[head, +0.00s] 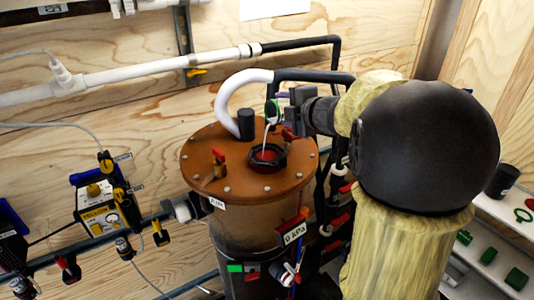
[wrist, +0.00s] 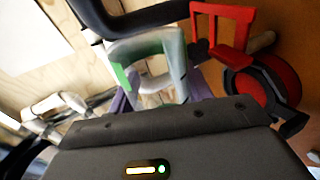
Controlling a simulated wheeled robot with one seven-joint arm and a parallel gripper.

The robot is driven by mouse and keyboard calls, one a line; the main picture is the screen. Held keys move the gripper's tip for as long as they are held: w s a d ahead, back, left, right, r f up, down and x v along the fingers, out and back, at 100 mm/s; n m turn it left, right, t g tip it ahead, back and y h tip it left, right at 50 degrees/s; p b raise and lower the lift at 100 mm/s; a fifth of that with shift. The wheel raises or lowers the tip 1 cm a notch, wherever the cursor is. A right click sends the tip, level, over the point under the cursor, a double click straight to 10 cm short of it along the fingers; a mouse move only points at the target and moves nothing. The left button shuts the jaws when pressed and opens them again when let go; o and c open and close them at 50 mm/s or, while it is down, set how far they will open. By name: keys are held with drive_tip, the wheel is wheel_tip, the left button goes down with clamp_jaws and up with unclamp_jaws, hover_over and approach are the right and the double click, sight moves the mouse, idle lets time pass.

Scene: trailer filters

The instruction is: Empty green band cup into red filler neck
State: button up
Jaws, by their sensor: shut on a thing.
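The green band cup (wrist: 150,65), pale with a green band at its left, is between my gripper's purple fingers (wrist: 158,95) in the wrist view. It lies tilted, and its contents are hidden. In the head view the cup (head: 272,112) shows small, in my gripper (head: 281,104), above the brown tank lid. The red filler neck (head: 267,155) is an opening with a dark collar, just below the cup. A thin pale strand runs between them; I cannot tell what it is. The neck's red ring (wrist: 255,86) also shows right of the cup in the wrist view.
A red-topped fitting (head: 219,163) and a black post (head: 246,124) stand on the brown tank lid (head: 205,150). A curved white pipe (head: 228,100) arches beside them. A yellow device (head: 100,215) hangs at left. Green parts sit on a white shelf (head: 500,215) at right.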

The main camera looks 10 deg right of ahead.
sight(274, 115)
drive_tip(key=shift+a+r+n+h, duration=0.1)
drive_tip(key=shift+r+n+h, duration=0.1)
drive_tip(key=shift+n+h, duration=0.1)
drive_tip(key=shift+s+a+f+n+b, duration=0.15)
drive_tip(key=shift+f+n+b, duration=0.35)
drive_tip(key=shift+b, duration=1.05)
drive_tip(key=shift+a+r+n+t+h+b, duration=0.3)
drive_tip(key=shift+r+n+h+b, duration=0.15)
drive_tip(key=shift+n+h+b, duration=0.2)
idle(0.8)
drive_tip(key=shift+s+a+f+n+h+b, duration=0.1)
drive_tip(key=shift+a+f+n+h+b, duration=0.35)
drive_tip(key=shift+b, duration=1)
drive_tip(key=shift+s+a+r+n+t+b, duration=0.1)
drive_tip(key=shift+a+r+n+t+b, duration=0.15)
drive_tip(key=shift+n+b, duration=0.65)
idle(0.4)
drive_tip(key=shift+s+a+f+n+t+h+b, duration=0.1)
drive_tip(key=shift+a+f+n+t+h+b, duration=0.15)
drive_tip(key=shift+b, duration=0.55)
drive_tip(key=shift+s+f+n+t+h+b, duration=0.1)
drive_tip(key=shift+f+n+b, duration=0.2)
drive_tip(key=shift+b, duration=0.45)
idle(0.4)
